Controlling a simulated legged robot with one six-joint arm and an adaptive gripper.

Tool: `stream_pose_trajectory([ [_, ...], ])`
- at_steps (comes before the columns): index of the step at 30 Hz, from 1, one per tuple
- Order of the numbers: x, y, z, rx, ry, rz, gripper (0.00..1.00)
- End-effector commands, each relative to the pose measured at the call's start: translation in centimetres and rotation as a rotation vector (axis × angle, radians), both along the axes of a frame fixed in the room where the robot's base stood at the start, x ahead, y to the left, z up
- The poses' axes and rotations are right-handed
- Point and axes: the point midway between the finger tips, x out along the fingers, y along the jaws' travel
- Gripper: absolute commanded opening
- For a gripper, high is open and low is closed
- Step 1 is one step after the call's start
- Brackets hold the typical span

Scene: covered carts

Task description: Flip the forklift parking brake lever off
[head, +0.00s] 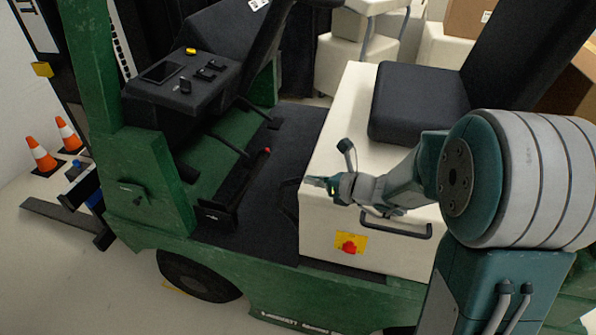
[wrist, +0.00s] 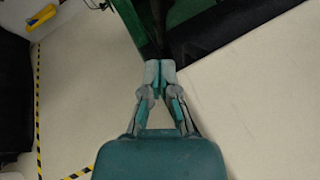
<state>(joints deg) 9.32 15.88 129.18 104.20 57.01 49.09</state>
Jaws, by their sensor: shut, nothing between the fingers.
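A long black lever (head: 236,187) with a small red tip rises at a slant from the forklift's dark floor, left of the white seat base; it looks like the parking brake lever. My gripper (head: 312,182) is over the front edge of the seat base, to the right of the lever and clearly apart from it. The fingers are shut and empty, pointing left. In the wrist view my gripper (wrist: 160,68) shows its fingertips together, with dark and green forklift parts beyond them. I cannot make out the lever clearly there.
The seat base (head: 335,215) carries a black handle and a red knob on a yellow plate (head: 350,243). A black seat (head: 415,100) sits on top. The control console (head: 185,82) and steering column stand left. The footwell floor (head: 290,135) has open room.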

Motion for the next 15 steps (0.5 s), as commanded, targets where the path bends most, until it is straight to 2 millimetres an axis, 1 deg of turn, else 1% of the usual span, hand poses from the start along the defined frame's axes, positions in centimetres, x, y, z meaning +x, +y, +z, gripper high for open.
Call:
stream_pose_trajectory([
  [1,0.4,0.8,-0.4,0.000,0.003,0.005,0.00],
  [13,5.0,6.2,-2.9,-0.001,0.001,0.006,0.00],
  [14,5.3,6.6,-3.0,-0.002,0.001,0.005,0.00],
  [15,5.8,6.9,-2.4,-0.002,-0.003,0.004,0.00],
])
